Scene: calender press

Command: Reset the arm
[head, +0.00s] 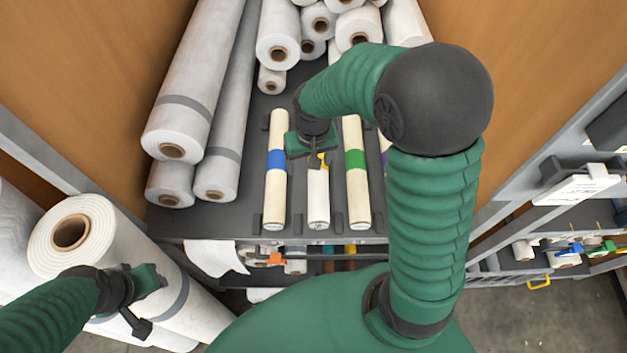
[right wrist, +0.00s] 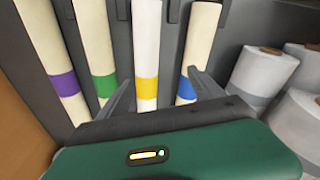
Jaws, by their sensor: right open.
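My right gripper (head: 318,160) is over the shelf in the head view, at the yellow-banded roll (head: 318,200). In the right wrist view its two fingers (right wrist: 162,92) are apart, with the yellow-banded roll (right wrist: 147,60) showing between them. I cannot tell whether they touch it. The blue-banded roll (head: 275,175) lies left of it in the head view and the green-banded roll (head: 356,175) right of it. A purple-banded roll (right wrist: 62,84) shows in the right wrist view. My left gripper (head: 137,298) is at the lower left, in front of a big white roll; its opening is unclear.
Large wrapped rolls (head: 195,85) lie on the shelf's left, with more stacked at the back (head: 320,20). A big white roll (head: 85,235) stands at the left. Orange panels (head: 80,70) flank the shelf. A grey rack (head: 550,215) is at the right.

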